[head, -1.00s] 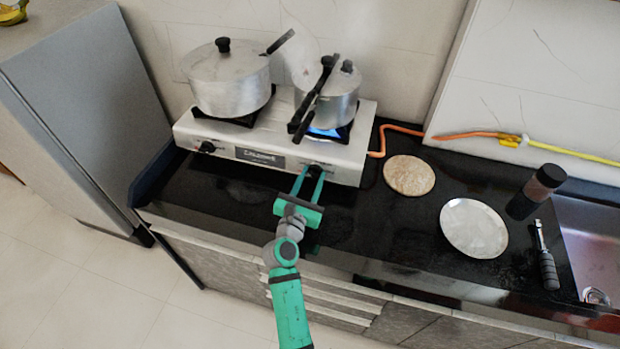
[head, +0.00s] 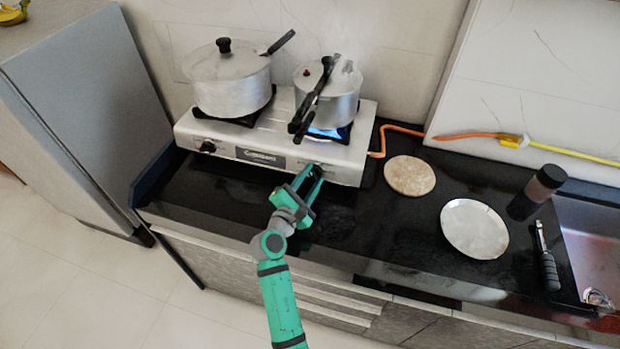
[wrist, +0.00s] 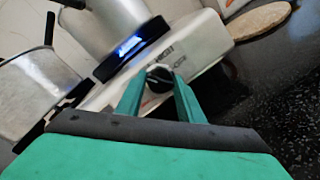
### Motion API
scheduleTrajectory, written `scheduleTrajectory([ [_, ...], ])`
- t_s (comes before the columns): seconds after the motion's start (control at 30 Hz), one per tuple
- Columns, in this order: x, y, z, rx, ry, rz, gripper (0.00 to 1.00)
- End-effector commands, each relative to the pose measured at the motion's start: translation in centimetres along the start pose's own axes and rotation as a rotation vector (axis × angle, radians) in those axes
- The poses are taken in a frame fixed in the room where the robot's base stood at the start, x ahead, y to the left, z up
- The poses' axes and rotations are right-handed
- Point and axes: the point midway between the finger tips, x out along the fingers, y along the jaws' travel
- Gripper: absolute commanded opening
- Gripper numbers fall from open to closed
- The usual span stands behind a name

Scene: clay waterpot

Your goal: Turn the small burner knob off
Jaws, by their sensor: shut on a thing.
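The small burner knob (wrist: 159,74) is a round black knob on the front panel of the white stove (head: 222,141). In the wrist view it sits between the two fingertips of my gripper (wrist: 160,80), which is shut on it. In the head view my gripper (head: 313,170) reaches the panel's right side, and its fingers mostly hide the knob. The small burner's flame (head: 328,133) glows blue under the smaller pot (head: 340,106); the flame also shows in the wrist view (wrist: 129,46).
A larger lidded pot (head: 232,90) stands on the left burner, above a second black knob (head: 207,146). An orange hose (head: 400,128) runs from the stove. A flatbread (head: 409,176), metal plate (head: 474,229) and dark bottle (head: 536,193) stand on the right. The counter front is clear.

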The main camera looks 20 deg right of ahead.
Motion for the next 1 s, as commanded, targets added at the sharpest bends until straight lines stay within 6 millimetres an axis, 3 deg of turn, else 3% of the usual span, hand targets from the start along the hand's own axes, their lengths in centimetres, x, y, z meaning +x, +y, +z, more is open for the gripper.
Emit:
scheduleTrajectory([
  [1.0, -0.17, 1.33, 0.07, 0.948, 0.012, -0.189, 0.12],
])
